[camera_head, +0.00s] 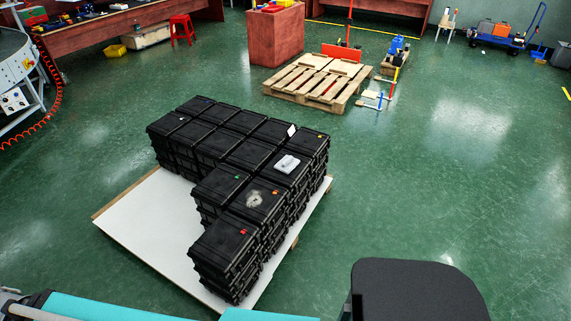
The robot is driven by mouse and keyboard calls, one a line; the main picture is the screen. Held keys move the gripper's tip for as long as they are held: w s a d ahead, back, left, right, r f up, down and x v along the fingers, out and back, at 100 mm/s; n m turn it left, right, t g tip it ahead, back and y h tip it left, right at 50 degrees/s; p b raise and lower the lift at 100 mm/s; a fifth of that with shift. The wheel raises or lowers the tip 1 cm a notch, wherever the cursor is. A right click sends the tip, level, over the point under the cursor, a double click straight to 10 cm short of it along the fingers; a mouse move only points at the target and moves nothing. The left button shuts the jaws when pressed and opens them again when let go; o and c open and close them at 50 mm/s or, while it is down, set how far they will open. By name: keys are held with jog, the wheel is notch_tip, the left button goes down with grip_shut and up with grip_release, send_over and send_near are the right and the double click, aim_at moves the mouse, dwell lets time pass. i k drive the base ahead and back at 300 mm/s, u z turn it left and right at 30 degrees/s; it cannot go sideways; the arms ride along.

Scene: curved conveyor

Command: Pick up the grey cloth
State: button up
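A small, light grey-white folded-looking item (287,163) lies on a case lid towards the right of the stack. A flat, grey-beige patch (254,198) with a darker middle lies on the lid in front of it. Either could be the grey cloth; at this size I cannot tell which. My gripper is not in view.
The black cases (220,185) stand on a white board (150,225) on the floor. Teal surfaces (85,308) and a dark padded shape (415,290) fill the near edge. A wooden pallet (315,85) lies behind.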

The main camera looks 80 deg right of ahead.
aim_at(287, 163)
jog(key=z, duration=0.05)
jog(key=k, duration=1.55)
jog(key=z, duration=1.75)
jog(key=i, duration=0.35)
jog(key=z, duration=0.15)
